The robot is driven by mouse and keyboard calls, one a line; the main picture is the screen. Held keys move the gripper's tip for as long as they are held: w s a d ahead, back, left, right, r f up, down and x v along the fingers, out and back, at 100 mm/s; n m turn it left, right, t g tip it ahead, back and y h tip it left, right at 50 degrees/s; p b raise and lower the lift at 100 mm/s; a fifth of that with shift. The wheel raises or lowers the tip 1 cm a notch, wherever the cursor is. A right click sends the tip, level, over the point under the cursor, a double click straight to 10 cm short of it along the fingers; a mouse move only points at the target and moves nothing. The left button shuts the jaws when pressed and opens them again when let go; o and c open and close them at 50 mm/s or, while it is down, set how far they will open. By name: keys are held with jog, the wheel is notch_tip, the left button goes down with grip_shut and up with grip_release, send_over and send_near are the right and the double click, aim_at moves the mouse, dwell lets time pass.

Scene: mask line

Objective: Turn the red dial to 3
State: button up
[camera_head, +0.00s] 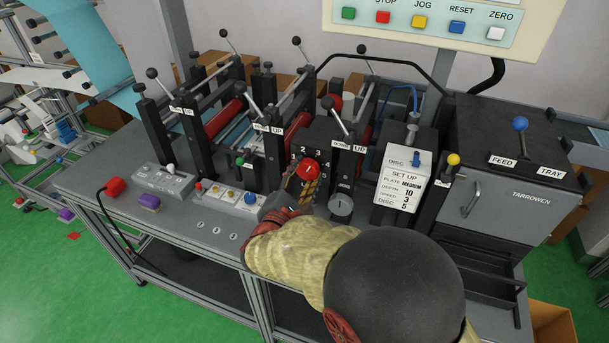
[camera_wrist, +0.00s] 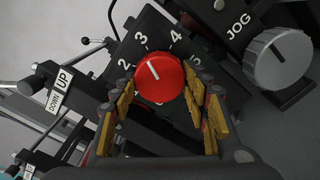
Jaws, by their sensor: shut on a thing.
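The red dial (camera_wrist: 158,78) is a round knob with a white pointer line, on a dark panel with white numbers around it. In the wrist view the pointer aims up and left, roughly at the 3. The dial also shows in the head view (camera_head: 308,168), partly behind my fingers. My gripper (camera_wrist: 161,90) is shut on the dial, with one yellow-padded finger on its left side and one on its right. In the head view my gripper (camera_head: 302,188) reaches up to the dial from the front. Some of the numbers are hidden by the fingers.
A grey JOG knob (camera_wrist: 278,56) stands right of the dial. Black posts with ball-ended levers (camera_head: 342,122) stand close around it. A set-up card (camera_head: 402,190) is to the right.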

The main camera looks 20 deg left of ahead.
jog(key=o, duration=1.2)
jog(key=shift+c, duration=0.2)
jog(key=s, duration=1.2)
jog(key=shift+a, duration=0.45)
